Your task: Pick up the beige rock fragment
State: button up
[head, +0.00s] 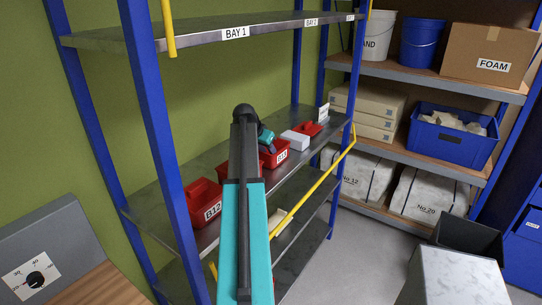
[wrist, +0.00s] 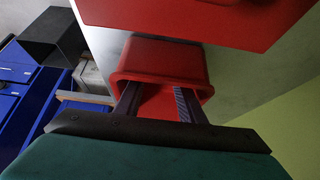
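My gripper (wrist: 156,98) is open in the wrist view, its two dark fingers apart with nothing seen between them. The fingers point at a small red bin (wrist: 165,58), which lies just beyond or around the tips; I cannot tell if they touch. In the head view my arm reaches to the middle shelf, beside the red bin labelled B13 (head: 282,155); the fingertips are hidden there. I cannot make out a beige rock fragment for certain. Pale beige pieces (head: 455,122) lie in the blue crate (head: 450,148) at right.
Another red bin, B12 (head: 207,208), stands nearer on the middle shelf. A white box (head: 295,140) and a further red bin (head: 308,129) lie farther along. Blue posts (head: 160,130) and a yellow rail (head: 318,185) border the shelving. A larger red bin (wrist: 200,18) fills the wrist view's top.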

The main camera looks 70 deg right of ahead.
jog(key=shift+d+f, duration=0.15)
jog(key=shift+f, duration=0.15)
dwell(0.4)
grip_shut()
